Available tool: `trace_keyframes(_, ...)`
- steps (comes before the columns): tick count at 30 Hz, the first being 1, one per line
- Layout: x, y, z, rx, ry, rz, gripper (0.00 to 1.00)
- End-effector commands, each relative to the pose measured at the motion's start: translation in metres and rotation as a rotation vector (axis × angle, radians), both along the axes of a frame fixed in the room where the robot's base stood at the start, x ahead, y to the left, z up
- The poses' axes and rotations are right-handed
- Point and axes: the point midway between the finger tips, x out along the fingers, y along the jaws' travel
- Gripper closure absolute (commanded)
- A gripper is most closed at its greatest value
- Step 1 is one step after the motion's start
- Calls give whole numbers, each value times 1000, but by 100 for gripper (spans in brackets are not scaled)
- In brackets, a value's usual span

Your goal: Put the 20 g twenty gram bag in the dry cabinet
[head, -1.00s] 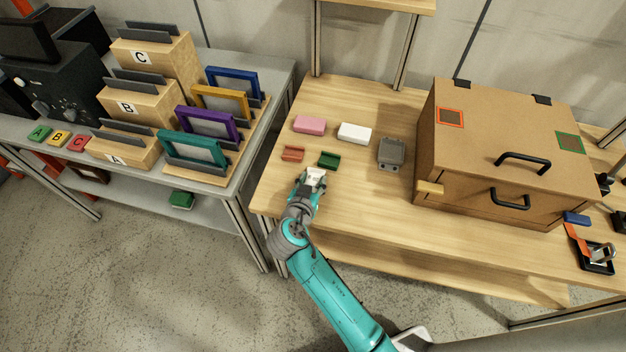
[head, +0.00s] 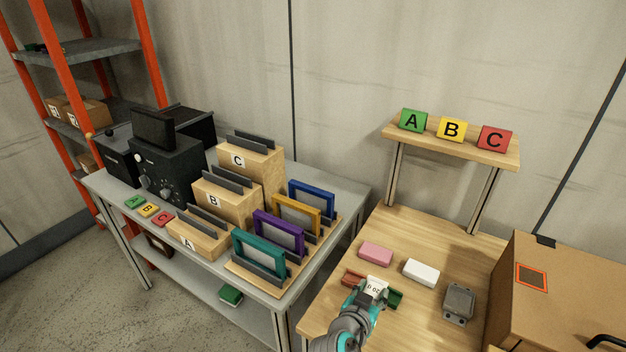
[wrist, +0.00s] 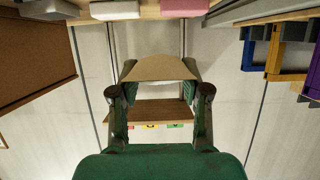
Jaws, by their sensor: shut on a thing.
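My gripper (head: 364,300) is shut on a small pale bag (head: 376,287) with a dark printed label, partly readable as 20 g. In the wrist view the bag (wrist: 160,68) shows tan between the two fingertips (wrist: 158,84). In the head view it appears over the table's near left part, between a red-brown block and a green block. A brown box with a black handle (head: 567,293), which may be the dry cabinet, stands on the table at the right and is cut off by the frame. It also shows in the wrist view (wrist: 35,50).
A shelf (head: 450,147) with A, B, C signs stands behind. The left bench (head: 335,197) holds wooden stands, coloured frames and black equipment.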

Motion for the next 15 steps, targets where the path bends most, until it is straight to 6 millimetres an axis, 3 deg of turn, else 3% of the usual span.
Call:
trace_keyframes(9, 61, 6, -37, 2, -1, 299, 81)
trace_keyframes(15, 94, 5, -44, 2, -2, 462, 81)
